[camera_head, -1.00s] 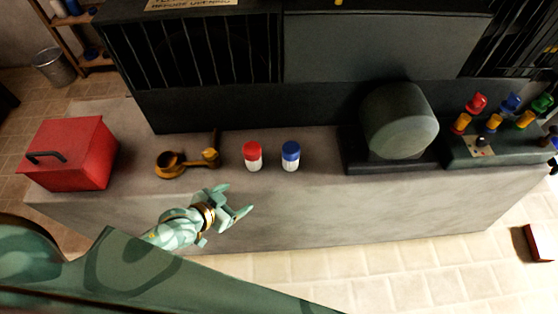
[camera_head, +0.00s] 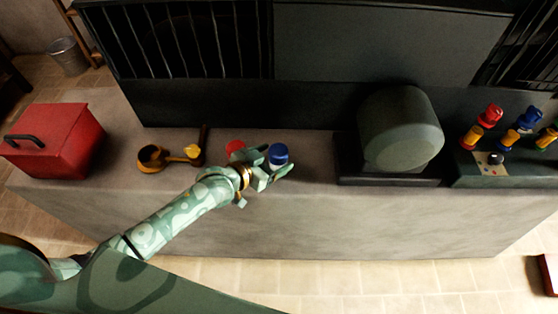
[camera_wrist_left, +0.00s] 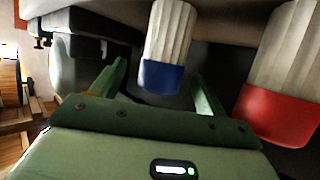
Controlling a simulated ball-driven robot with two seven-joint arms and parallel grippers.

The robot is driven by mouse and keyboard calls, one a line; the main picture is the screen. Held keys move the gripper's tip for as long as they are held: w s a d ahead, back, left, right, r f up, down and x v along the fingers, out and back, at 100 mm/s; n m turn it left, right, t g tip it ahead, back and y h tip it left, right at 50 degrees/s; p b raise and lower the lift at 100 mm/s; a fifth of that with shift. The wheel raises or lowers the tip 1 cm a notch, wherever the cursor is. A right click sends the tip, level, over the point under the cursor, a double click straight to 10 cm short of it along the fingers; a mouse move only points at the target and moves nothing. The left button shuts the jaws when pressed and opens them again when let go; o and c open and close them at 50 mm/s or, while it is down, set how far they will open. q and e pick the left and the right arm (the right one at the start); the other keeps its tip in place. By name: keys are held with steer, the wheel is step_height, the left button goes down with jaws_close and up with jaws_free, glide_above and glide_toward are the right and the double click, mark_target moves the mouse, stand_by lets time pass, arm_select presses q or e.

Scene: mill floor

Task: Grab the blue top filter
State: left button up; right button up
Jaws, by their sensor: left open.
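The blue-topped filter (camera_head: 278,155) has a white ribbed body and stands on the grey counter. In the left wrist view it shows upside down, with its blue top (camera_wrist_left: 161,77) between the spread fingers. My left gripper (camera_head: 277,172) is open around or just short of it; I cannot tell if a finger touches. The gripper also shows in the left wrist view (camera_wrist_left: 160,92). A red-topped filter (camera_head: 235,148) stands just left of it, partly hidden by my gripper; its red top (camera_wrist_left: 278,115) shows outside the fingers. My right gripper is not in view.
A yellow-brown tool (camera_head: 152,158) and a red box (camera_head: 55,140) are on the counter (camera_head: 310,205) to the left. A dark rounded machine (camera_head: 400,130) and a block with coloured knobs (camera_head: 500,172) stand to the right. A dark machine wall rises behind.

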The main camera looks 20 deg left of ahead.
arm_select(q)
steer(key=x, duration=0.3)
steer(key=shift+a+f+b, duration=0.1)
steer(key=shift+f+b, duration=0.05)
steer(key=shift+b, duration=0.25)
steer(key=c, duration=1.1)
